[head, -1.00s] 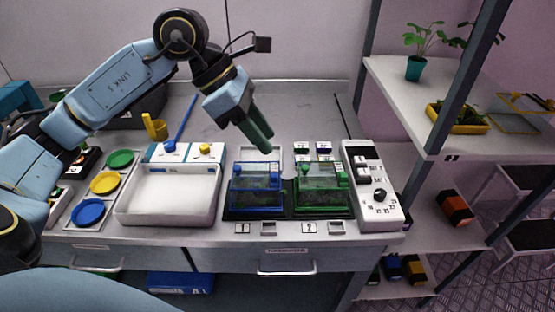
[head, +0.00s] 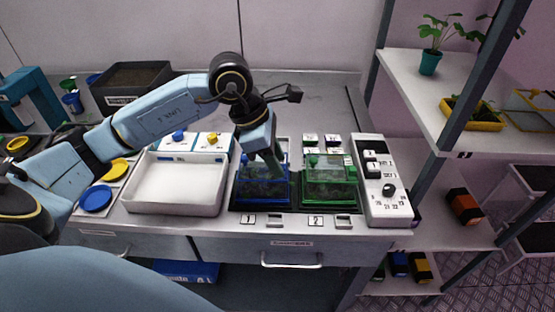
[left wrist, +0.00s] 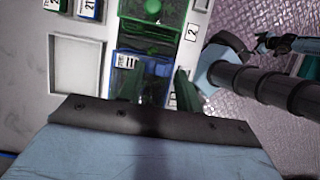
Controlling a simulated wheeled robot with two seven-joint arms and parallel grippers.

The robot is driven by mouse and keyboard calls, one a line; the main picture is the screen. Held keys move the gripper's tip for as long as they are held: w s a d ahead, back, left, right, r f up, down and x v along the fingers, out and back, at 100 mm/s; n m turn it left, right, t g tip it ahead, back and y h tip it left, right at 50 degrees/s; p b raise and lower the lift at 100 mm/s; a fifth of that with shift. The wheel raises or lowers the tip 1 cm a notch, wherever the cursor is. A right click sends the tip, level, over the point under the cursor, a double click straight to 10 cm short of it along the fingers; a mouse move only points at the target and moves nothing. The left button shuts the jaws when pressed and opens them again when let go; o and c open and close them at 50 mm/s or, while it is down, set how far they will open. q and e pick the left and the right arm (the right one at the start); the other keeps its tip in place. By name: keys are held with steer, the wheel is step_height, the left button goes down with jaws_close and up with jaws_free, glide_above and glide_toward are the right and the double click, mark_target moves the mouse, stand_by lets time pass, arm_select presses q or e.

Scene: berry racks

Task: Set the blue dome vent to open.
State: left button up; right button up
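The blue dome (head: 250,187) is a clear box with a blue frame, on the dark base left of the green dome (head: 330,190). Small blue knobs (head: 244,160) show at its top; my gripper partly hides the top, and I cannot tell the vent's setting. My left gripper (head: 274,168) points down at the right part of the blue dome's top; whether it touches is unclear. In the left wrist view the blue dome (left wrist: 152,66) lies between two separated dark green fingers (left wrist: 160,92). Nothing is visibly held. My right gripper is not in view.
A white tray (head: 132,200) stands left of the blue dome. A white control panel (head: 390,205) with a black knob is right of the green dome. Labels 1 and 2 are along the front. Shelves (head: 425,80) with plants stand at the right.

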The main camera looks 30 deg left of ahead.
arm_select(q)
steer(key=shift+w+d+f, duration=0.1)
steer(key=shift+f, duration=0.3)
steer(key=shift+c, duration=0.3)
jaws_close()
